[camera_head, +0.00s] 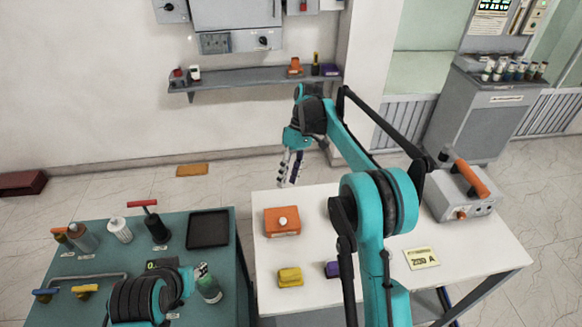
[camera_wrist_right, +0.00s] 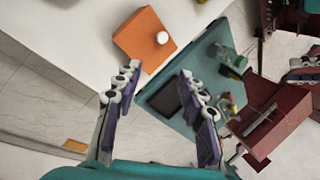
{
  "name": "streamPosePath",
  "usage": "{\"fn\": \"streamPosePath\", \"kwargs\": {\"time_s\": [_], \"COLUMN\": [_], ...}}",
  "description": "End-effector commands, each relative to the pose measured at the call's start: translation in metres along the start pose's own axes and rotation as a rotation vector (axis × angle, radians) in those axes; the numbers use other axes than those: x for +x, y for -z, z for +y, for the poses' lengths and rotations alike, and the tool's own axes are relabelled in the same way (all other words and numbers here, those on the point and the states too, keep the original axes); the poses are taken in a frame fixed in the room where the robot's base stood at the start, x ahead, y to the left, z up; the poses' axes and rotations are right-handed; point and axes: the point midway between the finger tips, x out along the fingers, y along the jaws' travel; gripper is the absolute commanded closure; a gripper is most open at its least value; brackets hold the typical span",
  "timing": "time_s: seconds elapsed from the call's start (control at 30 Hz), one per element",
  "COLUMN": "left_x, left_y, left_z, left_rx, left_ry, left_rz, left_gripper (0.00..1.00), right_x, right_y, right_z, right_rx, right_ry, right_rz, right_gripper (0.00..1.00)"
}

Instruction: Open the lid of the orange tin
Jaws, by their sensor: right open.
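The orange tin (camera_head: 270,226) sits on the white table near its left edge. Its lid carries a round white knob (camera_head: 283,221) and looks closed. The tin also shows in the right wrist view (camera_wrist_right: 140,36), beyond the fingertips, with the knob facing up. My right gripper (camera_head: 288,180) is open and empty, above and behind the tin, apart from it. Its two fingers are spread in the right wrist view (camera_wrist_right: 159,76).
A yellow block (camera_head: 290,277) and a purple block (camera_head: 332,269) lie in front of the tin. A grey box with an orange handle (camera_head: 465,205) stands at the right. The green table (camera_head: 215,312) holds a black tray (camera_head: 208,229), bottles and tools.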

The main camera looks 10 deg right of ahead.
Motion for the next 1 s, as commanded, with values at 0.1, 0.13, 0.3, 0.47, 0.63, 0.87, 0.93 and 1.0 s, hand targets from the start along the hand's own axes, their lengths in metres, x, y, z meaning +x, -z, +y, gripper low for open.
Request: {"fn": "streamPosePath", "kwargs": {"time_s": [0.1,0.13,0.3,0.47,0.63,0.87,0.93,1.0], "left_x": [0.0,0.0,0.0,0.0,0.0,0.001,0.003,0.006], "left_y": [0.0,0.0,0.0,0.0,0.0,-0.001,-0.002,-0.005], "left_z": [0.0,0.0,0.0,0.0,0.0,0.0,0.0,0.0], "left_rx": [0.0,0.0,0.0,0.0,0.0,0.0,0.0,0.0], "left_ry": [0.0,0.0,0.0,0.0,0.0,0.0,0.0,0.0], "left_rz": [0.0,0.0,0.0,0.0,0.0,0.0,0.0,0.0], "left_gripper": [0.6,0.6,0.6,0.6,0.6,0.6,0.6,0.6], "right_x": [-0.022,-0.026,-0.039,-0.041,-0.041,-0.041,-0.043,-0.045], "right_y": [0.0,0.0,0.0,0.0,0.0,-0.002,-0.007,-0.014], "right_z": [0.001,0.001,0.0,0.0,0.0,-0.001,-0.004,-0.008], "right_rx": [0.002,0.002,0.0,0.0,0.0,0.006,0.021,0.047], "right_ry": [0.0,0.0,0.0,0.0,0.0,-0.007,-0.022,-0.05], "right_rz": [0.0,0.0,-0.001,-0.001,-0.001,0.004,0.016,0.038], "right_gripper": [0.6,0.6,0.6,0.6,0.6,0.6,0.6,0.6]}}
